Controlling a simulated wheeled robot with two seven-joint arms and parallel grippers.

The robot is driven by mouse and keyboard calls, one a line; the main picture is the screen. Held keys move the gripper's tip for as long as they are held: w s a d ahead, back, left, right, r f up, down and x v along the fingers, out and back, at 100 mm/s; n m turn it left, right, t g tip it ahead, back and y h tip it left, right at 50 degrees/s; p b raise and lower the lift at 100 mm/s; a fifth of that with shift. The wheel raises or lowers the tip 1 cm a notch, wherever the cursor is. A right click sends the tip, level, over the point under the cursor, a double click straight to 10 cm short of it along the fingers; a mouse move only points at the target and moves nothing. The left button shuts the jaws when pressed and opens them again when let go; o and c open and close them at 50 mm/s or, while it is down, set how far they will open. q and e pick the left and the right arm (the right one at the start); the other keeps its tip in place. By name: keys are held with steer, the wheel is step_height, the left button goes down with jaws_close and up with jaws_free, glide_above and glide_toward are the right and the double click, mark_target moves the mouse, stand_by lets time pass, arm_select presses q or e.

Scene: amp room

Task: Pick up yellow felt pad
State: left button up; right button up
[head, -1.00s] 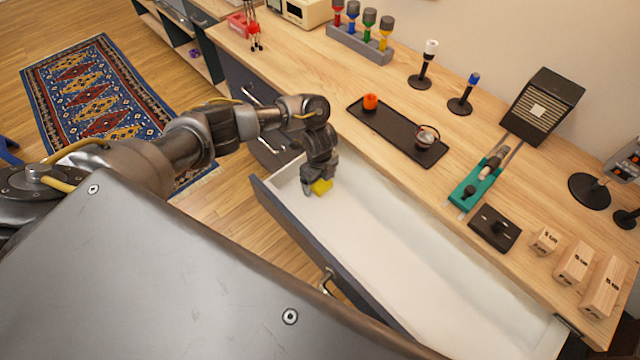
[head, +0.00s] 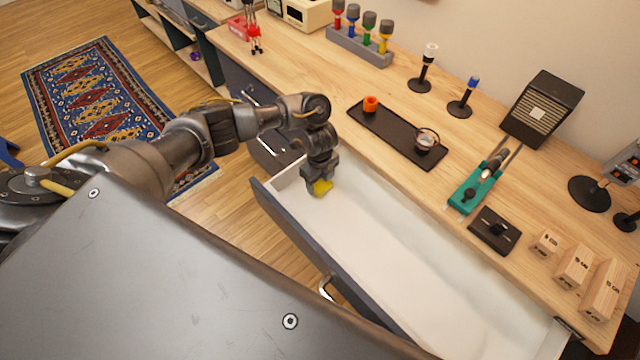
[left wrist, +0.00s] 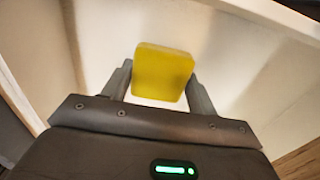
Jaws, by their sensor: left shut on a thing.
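The yellow felt pad (head: 321,187) is at the far left end of the open white drawer (head: 400,255). My left gripper (head: 318,183) reaches down into the drawer and is shut on the pad. In the left wrist view the pad (left wrist: 163,73) is a yellow block with rounded corners, between the two grey fingers of the gripper (left wrist: 162,85). Whether the pad touches the drawer floor I cannot tell. My right gripper is not in view.
The drawer's front panel and side walls stand close around the gripper; the rest of the drawer is empty. The wooden bench top above holds a black tray (head: 385,140) with an orange cup, a teal tool (head: 475,190), a black plate (head: 495,231) and several wooden blocks (head: 574,264).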

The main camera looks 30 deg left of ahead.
mark_target(320, 182)
arm_select(q)
step_height(320, 182, up, 9)
steer(key=shift+f+p, duration=0.2)
steer(key=shift+p, duration=1)
